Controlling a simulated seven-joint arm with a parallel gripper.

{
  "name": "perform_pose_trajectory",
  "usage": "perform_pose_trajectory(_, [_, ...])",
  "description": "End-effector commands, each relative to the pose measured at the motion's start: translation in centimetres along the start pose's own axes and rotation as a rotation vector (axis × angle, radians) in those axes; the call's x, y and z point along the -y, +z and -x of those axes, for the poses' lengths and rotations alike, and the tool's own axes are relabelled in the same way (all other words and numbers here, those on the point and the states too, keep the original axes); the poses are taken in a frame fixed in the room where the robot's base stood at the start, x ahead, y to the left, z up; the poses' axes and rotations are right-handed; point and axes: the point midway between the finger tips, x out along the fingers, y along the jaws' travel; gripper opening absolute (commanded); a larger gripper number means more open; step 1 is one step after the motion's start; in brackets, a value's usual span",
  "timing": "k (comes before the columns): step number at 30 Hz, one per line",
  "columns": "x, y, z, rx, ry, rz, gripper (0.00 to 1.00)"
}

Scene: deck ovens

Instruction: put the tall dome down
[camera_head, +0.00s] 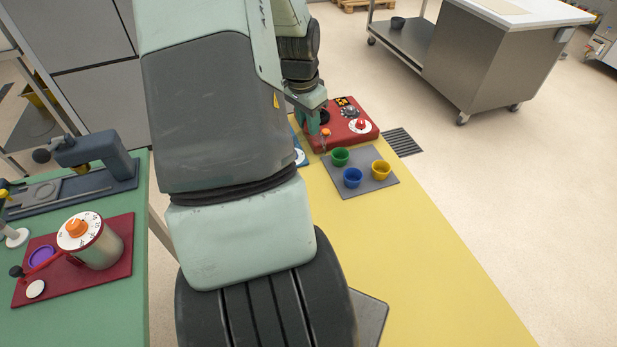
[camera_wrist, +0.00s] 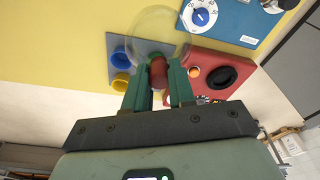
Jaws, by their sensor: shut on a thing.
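My gripper (camera_wrist: 159,82) is shut on the dark red knob of the tall dome (camera_wrist: 150,25), a clear, see-through dome that shows as a faint round outline in the wrist view. It overlaps the grey mat, the yellow table and the edge of the blue panel there. I cannot tell whether its rim touches anything. In the head view my gripper (camera_head: 317,127) is near the red panel, partly hidden by my arm, and I cannot make out the dome.
A grey mat (camera_head: 368,188) on the yellow table (camera_head: 440,270) holds a green cup (camera_head: 340,157), a blue cup (camera_head: 352,178) and a yellow cup (camera_head: 381,170). A red panel (camera_head: 357,137) with knobs is behind it. A blue panel (camera_wrist: 225,22) is beside that. The table's near part is clear.

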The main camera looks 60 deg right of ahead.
Motion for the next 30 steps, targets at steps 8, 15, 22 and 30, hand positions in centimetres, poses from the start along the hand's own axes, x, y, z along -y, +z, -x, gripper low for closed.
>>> perform_pose_trajectory(8, [-0.5,1.1,-4.3,0.002,0.005,-0.009,0.0])
perform_pose_trajectory(15, [-0.5,1.4,-6.5,0.001,0.003,-0.007,0.0])
perform_pose_trajectory(22, [-0.5,1.8,-9.5,0.002,0.004,-0.008,0.0])
perform_pose_trajectory(30, [-0.4,1.9,-9.9,0.0,0.001,-0.007,0.0])
